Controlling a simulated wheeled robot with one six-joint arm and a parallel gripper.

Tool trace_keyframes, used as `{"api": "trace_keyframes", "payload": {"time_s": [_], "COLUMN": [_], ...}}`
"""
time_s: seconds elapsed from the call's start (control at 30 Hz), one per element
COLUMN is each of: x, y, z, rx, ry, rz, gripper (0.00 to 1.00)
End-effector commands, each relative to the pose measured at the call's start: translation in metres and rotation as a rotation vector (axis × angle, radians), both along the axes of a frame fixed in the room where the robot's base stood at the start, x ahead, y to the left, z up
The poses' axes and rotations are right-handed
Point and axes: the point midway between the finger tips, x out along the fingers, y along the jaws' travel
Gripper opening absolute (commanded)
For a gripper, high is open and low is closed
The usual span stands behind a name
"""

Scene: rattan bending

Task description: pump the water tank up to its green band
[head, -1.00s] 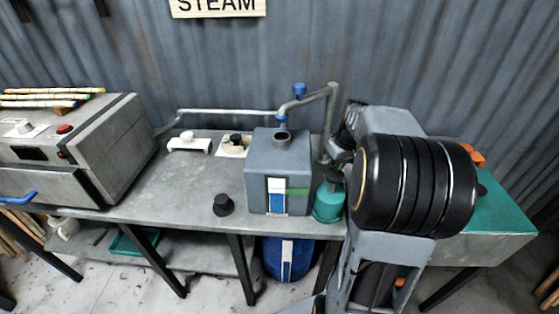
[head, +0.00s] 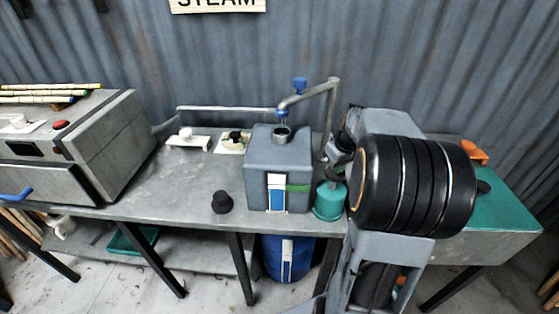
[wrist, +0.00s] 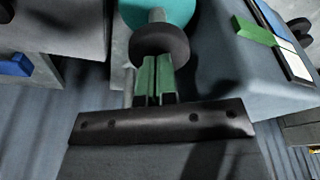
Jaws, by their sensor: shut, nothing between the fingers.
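The water tank (head: 278,160) is a grey box with an open neck on top, on the metal bench. Its front gauge (head: 276,195) shows a blue column in a white strip, beside a green band (head: 298,188). The band also shows in the wrist view (wrist: 254,30). The teal hand pump (head: 328,202) stands right of the tank, with a dark round knob (wrist: 160,45) on a short rod. My gripper (wrist: 156,68) is shut and empty, its green fingertips at the knob's edge; I cannot tell whether they touch it. My arm partly hides the pump in the head view.
A bent pipe with a blue tap (head: 299,86) reaches over the tank's neck. A black knob (head: 222,202) stands left of the tank. A grey steam box (head: 75,150) fills the bench's left end. A blue barrel (head: 286,258) stands below.

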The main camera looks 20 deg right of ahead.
Motion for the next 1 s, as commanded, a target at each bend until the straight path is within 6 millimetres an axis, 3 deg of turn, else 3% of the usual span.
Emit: {"api": "trace_keyframes", "payload": {"time_s": [0.5,0.77,1.0], "x": [0.000,0.000,0.000], "y": [0.000,0.000,0.000], "z": [-0.041,-0.030,-0.003], "rx": [0.002,0.002,0.001], "ry": [0.003,0.003,0.002], "rz": [0.000,0.000,0.000], "gripper": [0.00,0.00,0.00]}}
